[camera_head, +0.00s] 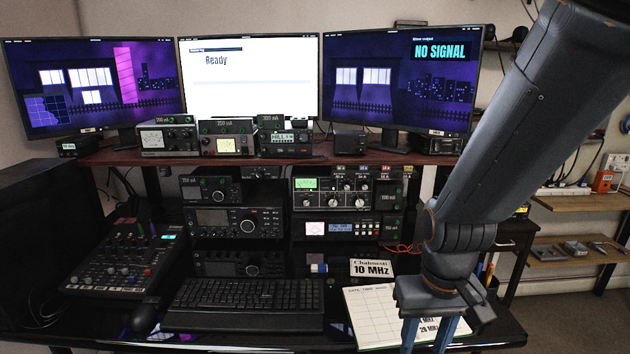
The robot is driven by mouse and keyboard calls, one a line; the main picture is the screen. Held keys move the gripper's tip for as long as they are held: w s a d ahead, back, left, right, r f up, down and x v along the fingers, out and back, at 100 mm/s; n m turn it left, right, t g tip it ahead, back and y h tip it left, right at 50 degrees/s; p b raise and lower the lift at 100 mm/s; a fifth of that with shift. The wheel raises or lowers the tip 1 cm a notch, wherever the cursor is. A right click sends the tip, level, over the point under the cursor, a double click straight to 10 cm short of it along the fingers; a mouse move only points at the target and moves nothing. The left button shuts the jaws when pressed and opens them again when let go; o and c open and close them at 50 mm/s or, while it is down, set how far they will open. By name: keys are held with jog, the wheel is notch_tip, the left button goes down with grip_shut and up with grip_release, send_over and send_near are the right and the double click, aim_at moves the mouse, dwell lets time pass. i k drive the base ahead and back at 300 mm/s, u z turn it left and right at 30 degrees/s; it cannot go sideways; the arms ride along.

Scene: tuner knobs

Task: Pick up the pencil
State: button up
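My gripper (428,338) is at the bottom right, pointing down over the right part of the desk. Its two blue fingers are apart, with a printed card or paper showing between them. The fingertips run close to the lower picture edge. I see no clear whole pencil. A thin yellow-orange upright thing (489,274) shows just right of my gripper's wrist and may be a pencil or pen; it is too small to tell. My arm hides part of the desk and whatever lies behind it.
A log sheet (372,316) lies left of my gripper. A 10 MHz card (371,268) stands behind it. The keyboard (246,296), mouse (145,316) and mixer (124,262) fill the left desk. Radios (234,222) stack below the monitor shelf (240,160).

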aim_at(491, 270)
jog(key=u, duration=0.55)
jog(key=k, duration=1.3)
jog(key=z, duration=0.15)
jog(key=i, duration=0.65)
jog(key=z, duration=0.9)
jog(key=i, duration=0.7)
